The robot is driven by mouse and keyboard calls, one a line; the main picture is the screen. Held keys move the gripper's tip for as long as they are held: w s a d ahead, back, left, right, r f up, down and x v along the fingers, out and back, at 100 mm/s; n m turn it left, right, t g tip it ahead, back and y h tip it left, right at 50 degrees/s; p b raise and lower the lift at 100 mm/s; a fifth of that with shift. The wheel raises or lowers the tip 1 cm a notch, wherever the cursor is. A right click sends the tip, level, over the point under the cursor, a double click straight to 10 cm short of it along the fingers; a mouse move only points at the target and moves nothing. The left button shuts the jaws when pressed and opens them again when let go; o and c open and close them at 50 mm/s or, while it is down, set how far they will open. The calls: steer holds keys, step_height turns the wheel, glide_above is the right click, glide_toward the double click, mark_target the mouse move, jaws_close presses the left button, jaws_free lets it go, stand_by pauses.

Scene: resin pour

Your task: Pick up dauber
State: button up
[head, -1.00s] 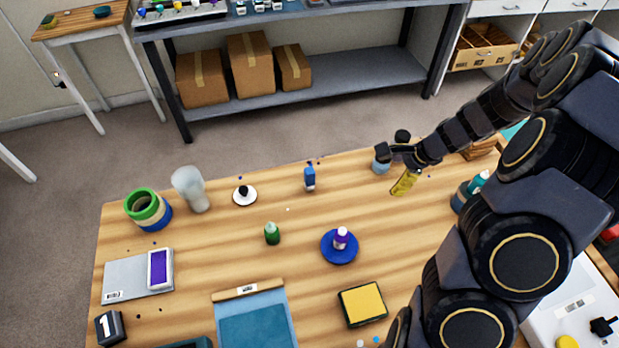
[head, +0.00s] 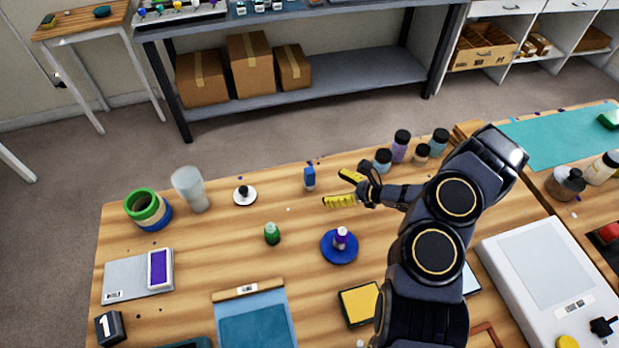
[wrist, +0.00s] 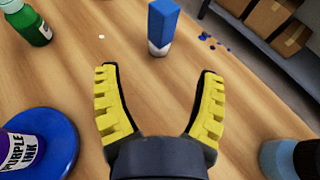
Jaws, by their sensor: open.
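A small upright blue block with a whitish lower part, which looks like the dauber (head: 309,179), stands on the wooden table near its back edge. In the wrist view the dauber (wrist: 160,27) is at the top centre, beyond the fingertips and roughly in line with the gap between them. My gripper (head: 342,188) has yellow ribbed fingers and is to the right of the dauber in the head view. In the wrist view my gripper (wrist: 158,72) is open, with nothing between its fingers. Neither finger touches the dauber.
A green bottle (head: 272,234) and a purple ink bottle (head: 341,237) on a blue dish (head: 333,256) stand nearer the front. A black-knobbed piece on a white disc (head: 245,196) is left of the dauber. Several dark-capped jars (head: 401,147) stand at the back right.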

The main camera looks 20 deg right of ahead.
mark_target(315, 185)
steer(key=x, duration=0.6)
steer(key=shift+w+a, duration=0.1)
steer(key=shift+a, duration=0.15)
steer(key=shift+w+a+f, duration=0.25)
steer(key=shift+w+a, duration=0.15)
steer(key=shift+w, duration=0.05)
steer(key=c, duration=1.1)
steer(key=shift+c, duration=0.2)
